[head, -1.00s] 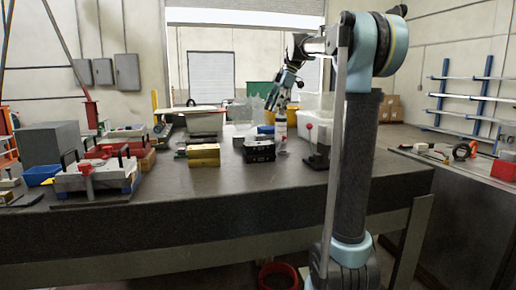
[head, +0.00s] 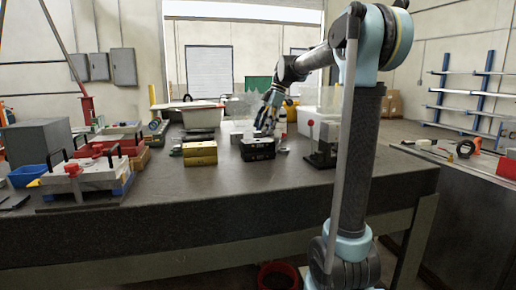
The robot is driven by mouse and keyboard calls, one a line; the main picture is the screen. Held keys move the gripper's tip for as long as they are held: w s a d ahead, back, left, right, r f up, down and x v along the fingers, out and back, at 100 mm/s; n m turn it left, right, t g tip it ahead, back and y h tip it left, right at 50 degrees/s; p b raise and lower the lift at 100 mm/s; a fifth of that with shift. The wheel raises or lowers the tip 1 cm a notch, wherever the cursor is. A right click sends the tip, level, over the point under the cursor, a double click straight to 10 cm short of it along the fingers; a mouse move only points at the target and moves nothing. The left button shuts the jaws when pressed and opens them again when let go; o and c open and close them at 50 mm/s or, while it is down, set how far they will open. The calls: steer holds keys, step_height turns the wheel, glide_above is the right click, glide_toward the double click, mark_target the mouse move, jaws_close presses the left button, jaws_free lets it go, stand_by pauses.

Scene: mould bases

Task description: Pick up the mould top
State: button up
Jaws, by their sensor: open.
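A black two-layer block (head: 257,150), which looks like a mould, sits on the dark bench near the middle. A yellow two-layer block (head: 200,154) sits to its left. I cannot tell for certain which part is the mould top. My gripper (head: 264,130) points down with open fingers just above or behind the black block's upper face. It looks empty. At this size I cannot tell whether the fingertips touch the block.
A white plate with red and black handles (head: 90,172) stands at the bench's left. A grey tub (head: 201,115) stands behind the yellow block. A dark stand with a red knob (head: 322,150) is right of the black block. The front of the bench is clear.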

mark_target(258, 140)
steer(key=shift+x, duration=3.35)
steer(key=shift+w, duration=0.1)
steer(key=shift+d, duration=0.1)
steer(key=c, duration=1.8)
steer(key=shift+c, duration=0.2)
steer(key=shift+r, duration=0.2)
